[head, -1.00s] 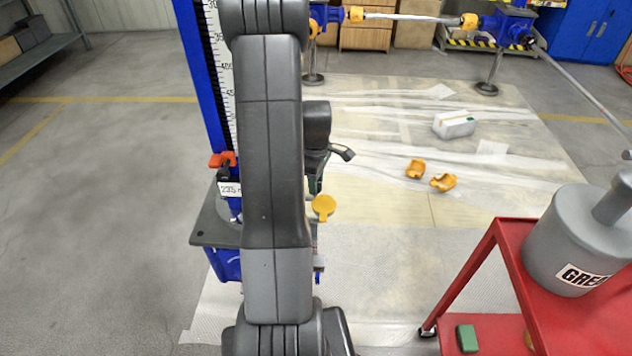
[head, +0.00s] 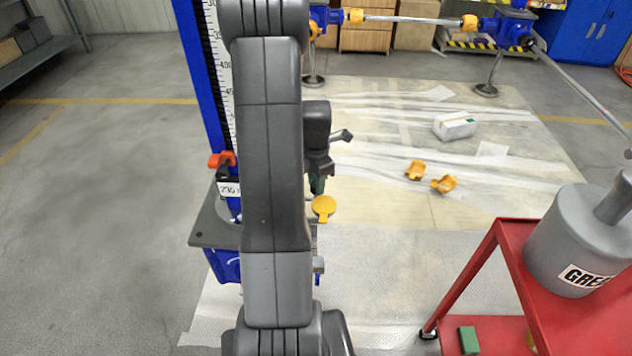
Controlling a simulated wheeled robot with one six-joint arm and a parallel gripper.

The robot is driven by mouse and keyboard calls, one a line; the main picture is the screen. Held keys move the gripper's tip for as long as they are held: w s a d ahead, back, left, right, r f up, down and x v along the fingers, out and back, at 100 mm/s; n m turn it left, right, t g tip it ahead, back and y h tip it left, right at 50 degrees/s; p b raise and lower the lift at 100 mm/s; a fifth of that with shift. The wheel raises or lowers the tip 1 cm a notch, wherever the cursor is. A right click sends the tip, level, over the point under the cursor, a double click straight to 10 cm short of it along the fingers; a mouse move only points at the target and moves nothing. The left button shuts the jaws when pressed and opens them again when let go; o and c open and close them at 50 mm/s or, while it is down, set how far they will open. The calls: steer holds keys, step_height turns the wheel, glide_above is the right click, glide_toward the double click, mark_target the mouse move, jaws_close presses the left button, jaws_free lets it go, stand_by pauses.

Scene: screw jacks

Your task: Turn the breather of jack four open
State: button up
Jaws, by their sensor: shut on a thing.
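The jack at centre left, with a blue column (head: 203,90) and a white scale, stands partly hidden behind my arm. A grey plate (head: 212,232) is at its lower part, and a yellow round cap (head: 323,207) shows just right of my arm. My gripper (head: 317,184) points down just above this cap, mostly hidden by my own arm and wrist. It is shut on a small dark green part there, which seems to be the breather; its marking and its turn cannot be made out.
A red cart (head: 508,255) with a grey grease can (head: 575,245) stands at right. Yellow shells (head: 444,184) and a white box (head: 454,126) lie on the floor sheet.

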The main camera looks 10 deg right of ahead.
steer(key=shift+n, duration=1.1)
steer(key=shift+w, duration=0.1)
steer(key=o, duration=1)
step_height(320, 180, up, 14)
steer(key=shift+f+p, duration=0.1)
steer(key=shift+p, duration=0.55)
step_height(320, 180, down, 14)
steer(key=shift+r+b, duration=0.1)
steer(key=shift+b, duration=0.6)
